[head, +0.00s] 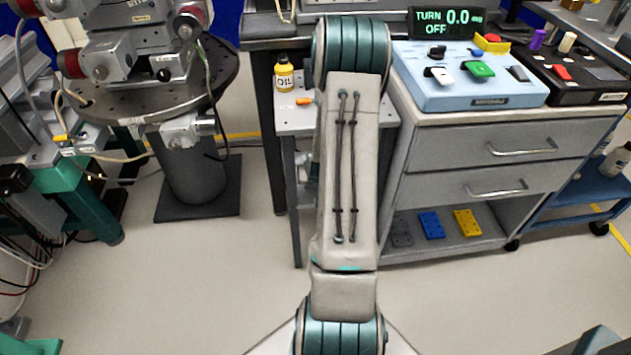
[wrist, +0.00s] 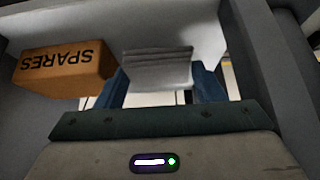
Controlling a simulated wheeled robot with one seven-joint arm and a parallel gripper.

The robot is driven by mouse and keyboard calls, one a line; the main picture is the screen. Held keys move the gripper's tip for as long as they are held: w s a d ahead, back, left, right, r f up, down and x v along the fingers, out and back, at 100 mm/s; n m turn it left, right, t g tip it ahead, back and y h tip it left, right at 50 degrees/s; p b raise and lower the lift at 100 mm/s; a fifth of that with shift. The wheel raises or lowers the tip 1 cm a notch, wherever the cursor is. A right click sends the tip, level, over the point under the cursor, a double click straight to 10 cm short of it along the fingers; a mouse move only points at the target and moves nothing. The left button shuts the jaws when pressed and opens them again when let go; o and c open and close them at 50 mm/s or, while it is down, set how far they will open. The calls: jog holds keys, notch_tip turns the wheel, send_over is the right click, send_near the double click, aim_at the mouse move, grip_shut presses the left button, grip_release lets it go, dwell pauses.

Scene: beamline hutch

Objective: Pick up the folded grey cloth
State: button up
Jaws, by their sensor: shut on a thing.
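The folded grey cloth (wrist: 157,68) shows in the wrist view as a pale, layered block between the blue fingers of my gripper (wrist: 160,82). My gripper is shut on it, one finger on each side. Whether the cloth touches the surface behind it, I cannot tell. In the head view my own arm hides both the gripper and the cloth.
A cardboard box marked SPARES (wrist: 60,70) is close on the left in the wrist view, with grey walls at both sides. In the head view, a yellow oil bottle (head: 284,75) stands on a small table (head: 296,122) beside a drawer cabinet (head: 480,165).

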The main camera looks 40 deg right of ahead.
jog(key=s+a+p, duration=0.4)
jog(key=s+p, duration=0.2)
jog(key=s, duration=0.1)
jog(key=s+a+r+p, duration=0.1)
jog(key=s+a+p, duration=0.4)
jog(key=s+p, duration=0.2)
jog(key=shift+s+a, duration=0.2)
jog(key=shift+s, duration=0.5)
